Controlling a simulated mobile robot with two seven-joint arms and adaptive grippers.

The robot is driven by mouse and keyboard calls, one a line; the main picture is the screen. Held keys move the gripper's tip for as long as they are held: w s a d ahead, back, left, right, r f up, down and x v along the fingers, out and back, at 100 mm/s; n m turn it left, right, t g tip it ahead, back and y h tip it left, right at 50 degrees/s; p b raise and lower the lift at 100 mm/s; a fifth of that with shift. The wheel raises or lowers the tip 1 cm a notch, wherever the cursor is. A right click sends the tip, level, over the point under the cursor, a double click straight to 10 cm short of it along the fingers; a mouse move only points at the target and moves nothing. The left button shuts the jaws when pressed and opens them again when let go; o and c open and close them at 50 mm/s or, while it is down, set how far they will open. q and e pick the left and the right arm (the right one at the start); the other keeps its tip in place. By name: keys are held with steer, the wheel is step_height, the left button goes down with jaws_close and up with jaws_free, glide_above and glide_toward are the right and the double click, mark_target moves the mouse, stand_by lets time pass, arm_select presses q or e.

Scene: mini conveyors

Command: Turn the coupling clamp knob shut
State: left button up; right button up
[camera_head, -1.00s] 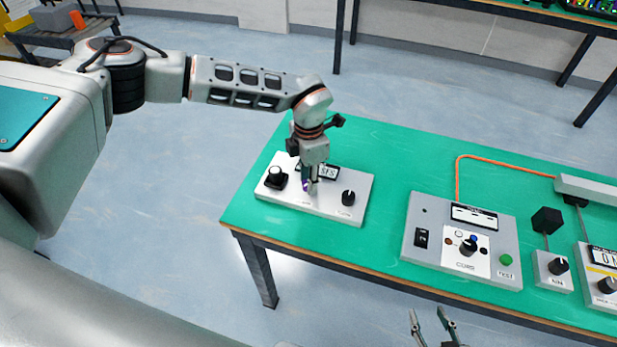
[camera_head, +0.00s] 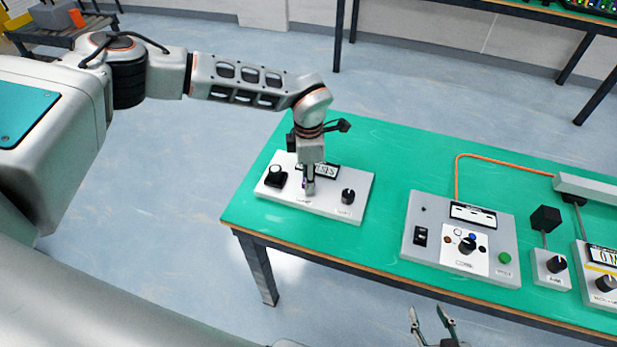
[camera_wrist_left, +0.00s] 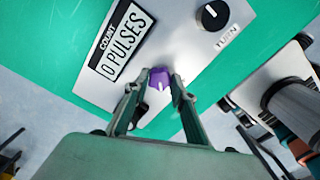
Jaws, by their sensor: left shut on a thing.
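A small purple knob (camera_wrist_left: 160,78) with a pale pointer mark stands on a white panel in the left wrist view. My left gripper (camera_wrist_left: 158,84) is shut on it, one finger on each side. In the head view, my left gripper (camera_head: 309,188) points down onto the middle of the white panel (camera_head: 328,204) and mostly hides the purple knob. No label naming the coupling clamp is readable. My right gripper (camera_head: 433,322) is at the bottom edge of the head view, its two fingers apart and empty, in front of the table.
The panel also bears a black knob (camera_head: 348,196), a black square-based knob (camera_head: 275,176) and a count display (camera_wrist_left: 120,38) reading 0 pulses. A grey control box (camera_head: 425,215) stands to the right on the green table (camera_head: 400,165). Bare green surface lies between them.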

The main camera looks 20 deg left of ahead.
arm_select(q)
steer(key=o, duration=1.1)
steer(key=shift+r, duration=0.1)
step_height(320, 180, up, 12)
steer(key=shift+f, duration=0.1)
